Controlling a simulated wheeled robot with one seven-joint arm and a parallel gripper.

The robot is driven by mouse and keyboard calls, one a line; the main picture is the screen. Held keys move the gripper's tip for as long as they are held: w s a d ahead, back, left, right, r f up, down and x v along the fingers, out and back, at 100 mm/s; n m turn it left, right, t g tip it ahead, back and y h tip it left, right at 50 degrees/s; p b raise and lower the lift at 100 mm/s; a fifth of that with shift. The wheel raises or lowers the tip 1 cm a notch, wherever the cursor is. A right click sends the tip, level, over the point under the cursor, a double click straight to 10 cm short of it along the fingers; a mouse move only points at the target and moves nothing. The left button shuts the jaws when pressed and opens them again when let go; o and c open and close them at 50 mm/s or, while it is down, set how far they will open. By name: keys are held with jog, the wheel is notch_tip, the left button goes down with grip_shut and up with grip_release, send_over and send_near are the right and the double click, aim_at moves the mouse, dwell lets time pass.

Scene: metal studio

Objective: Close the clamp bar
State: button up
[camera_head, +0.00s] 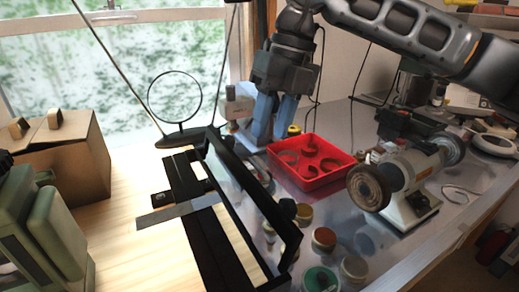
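The clamp is a black flat base (190,228) on the wooden table, with a long black clamp bar frame (243,203) raised along its right side. The bar stands tilted up from the base, apart from it along its upper edge. A grey metal strip (176,214) lies across the base. My gripper (266,142) points down with two blue fingers, behind the far end of the bar and left of the red tray. The fingers look slightly apart with nothing visible between them. Whether they touch the bar cannot be told.
A red tray (312,176) stands right of my gripper. A bench grinder (400,180) stands further right. Several small jars (323,239) lie beside the bar.

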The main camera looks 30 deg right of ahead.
aim_at(247, 179)
jog(key=x, duration=0.6)
jog(key=shift+a+p, duration=0.15)
jog(key=shift+p, duration=0.15)
jog(key=shift+f, duration=0.1)
grip_shut()
dwell(1.0)
